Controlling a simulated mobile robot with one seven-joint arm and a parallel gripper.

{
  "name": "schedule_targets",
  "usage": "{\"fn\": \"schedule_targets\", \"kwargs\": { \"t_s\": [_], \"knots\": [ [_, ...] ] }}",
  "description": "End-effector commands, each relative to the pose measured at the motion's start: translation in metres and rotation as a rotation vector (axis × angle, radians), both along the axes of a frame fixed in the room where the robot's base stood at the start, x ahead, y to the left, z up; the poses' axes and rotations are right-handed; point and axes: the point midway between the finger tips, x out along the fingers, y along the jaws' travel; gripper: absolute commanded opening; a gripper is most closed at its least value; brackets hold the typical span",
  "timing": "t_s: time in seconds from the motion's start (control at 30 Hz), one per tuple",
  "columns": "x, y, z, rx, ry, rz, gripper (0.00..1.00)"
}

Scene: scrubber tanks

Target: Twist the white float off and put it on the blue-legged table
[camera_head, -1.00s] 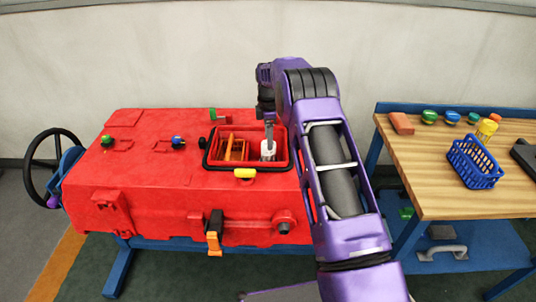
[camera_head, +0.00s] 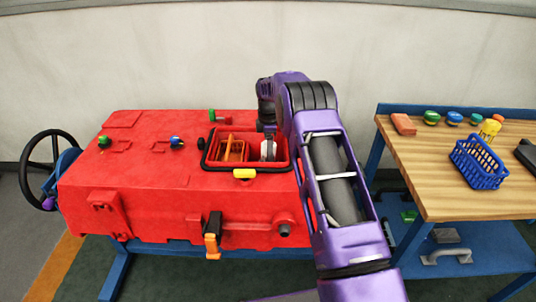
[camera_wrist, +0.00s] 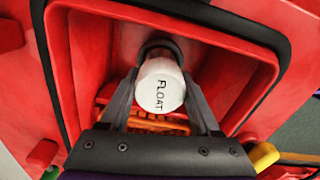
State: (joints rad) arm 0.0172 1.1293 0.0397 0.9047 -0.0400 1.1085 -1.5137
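The white float (camera_wrist: 160,88), a short cylinder marked FLOAT, sits on a dark mount inside the red tank's open compartment. In the wrist view it is end-on, between the two grey fingers of my gripper (camera_wrist: 160,92). The fingertips lie along both its sides, very close; whether they press on it I cannot tell. In the head view the float (camera_head: 271,151) is partly hidden by a finger and my arm. The blue-legged table (camera_head: 430,195), with a wooden top, stands to the right of the tank.
The compartment has a black rim (camera_head: 228,169) and orange parts (camera_head: 232,149) left of the float. A yellow piece (camera_head: 244,174) sits at its front edge. The table holds a blue basket (camera_head: 480,162), a yellow item, a red block and several coloured knobs. Its front left is clear.

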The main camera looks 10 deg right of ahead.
Motion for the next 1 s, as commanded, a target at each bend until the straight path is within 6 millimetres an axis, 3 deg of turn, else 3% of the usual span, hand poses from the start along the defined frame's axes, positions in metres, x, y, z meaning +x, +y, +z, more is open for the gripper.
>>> {"fn": "schedule_targets", "kwargs": {
  "t_s": [0.03,0.2,1.0],
  "knots": [
    [0.0000,0.0000,0.0001,0.000,0.000,0.000,0.27],
    [0.0000,0.0000,0.0002,0.000,0.000,0.000,0.00],
    [0.0003,0.0003,0.0005,-0.001,-0.001,0.262,0.00]
  ]
}}
